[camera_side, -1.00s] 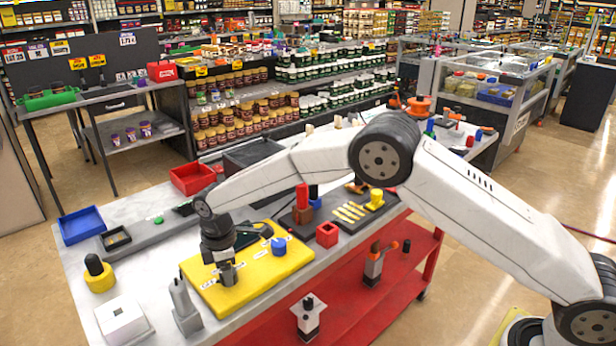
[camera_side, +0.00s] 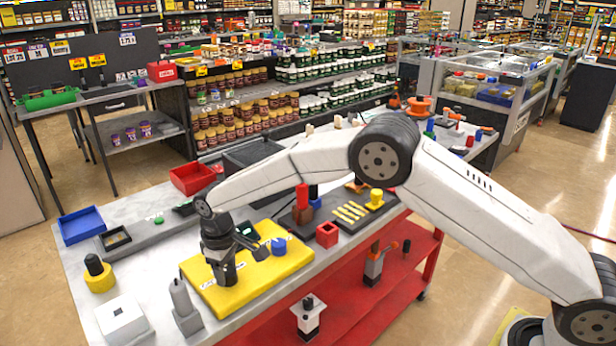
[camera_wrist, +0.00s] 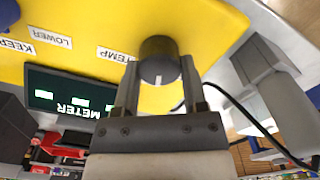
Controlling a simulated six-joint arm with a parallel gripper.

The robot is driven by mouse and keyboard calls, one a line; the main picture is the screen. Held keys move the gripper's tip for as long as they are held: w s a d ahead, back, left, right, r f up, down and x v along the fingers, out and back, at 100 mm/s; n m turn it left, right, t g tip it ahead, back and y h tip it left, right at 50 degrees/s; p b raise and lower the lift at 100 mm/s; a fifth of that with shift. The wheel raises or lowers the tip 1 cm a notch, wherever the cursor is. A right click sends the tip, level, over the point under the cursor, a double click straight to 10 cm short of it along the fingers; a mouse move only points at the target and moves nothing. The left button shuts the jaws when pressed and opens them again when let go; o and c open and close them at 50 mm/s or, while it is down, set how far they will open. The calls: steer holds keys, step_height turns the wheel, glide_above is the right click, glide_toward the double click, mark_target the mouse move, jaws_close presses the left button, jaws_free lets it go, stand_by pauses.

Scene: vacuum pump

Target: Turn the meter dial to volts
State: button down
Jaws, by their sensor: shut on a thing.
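A dark grey round knob (camera_wrist: 158,62) with a white pointer line sits on the yellow board in the wrist view. My gripper (camera_wrist: 158,88) has one finger on each side of it and is shut on it. The pointer line faces toward my gripper's palm. A dark green meter (camera_wrist: 68,97) lettered METER, with lit light-green patches, lies left of my gripper. A TEMP label (camera_wrist: 116,54) is beside the knob; LOWER and KEEPER labels are farther left. No volts marking is legible. In the side view my gripper (camera_side: 226,277) points down at the yellow board and hides the knob.
The yellow board (camera_side: 292,261) also carries a blue cylinder (camera_side: 279,246). A grey post (camera_side: 184,306) and a white block (camera_side: 122,320) stand left of it. A black cable (camera_wrist: 245,115) runs right of my gripper. A dark mat with small parts is to the right.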

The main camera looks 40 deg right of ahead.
mark_target(227, 270)
steer(key=shift+w+r+m, duration=0.1)
steer(key=shift+m, duration=1.5)
steer(key=shift+c, duration=0.7)
jaws_free()
steer(key=shift+r, duration=3.9)
steer(key=shift+d, duration=0.15)
